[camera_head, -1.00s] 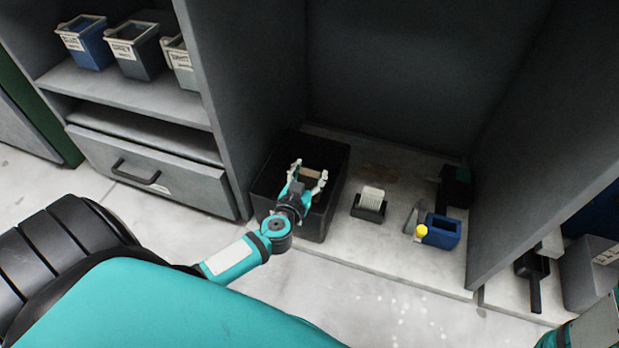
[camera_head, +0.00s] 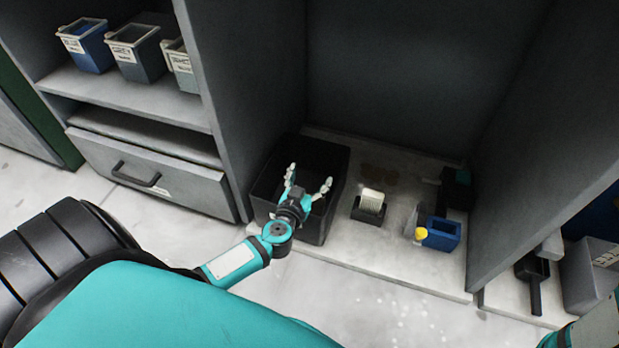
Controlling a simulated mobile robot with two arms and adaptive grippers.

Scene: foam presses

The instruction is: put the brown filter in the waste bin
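The black waste bin (camera_head: 325,227) stands at the left end of the low white shelf, beside the grey cabinet wall. My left gripper (camera_head: 307,184) is over the bin's opening with its two pale fingers spread apart. Nothing shows between the fingers.
On the shelf right of the bin are a dark holder with white pieces (camera_head: 368,206) and a blue box (camera_head: 442,234) with a yellow-tipped item. A dark scoop (camera_head: 533,280) lies farther right. Labelled bins (camera_head: 136,50) stand on the upper left shelf. Grey walls flank the alcove.

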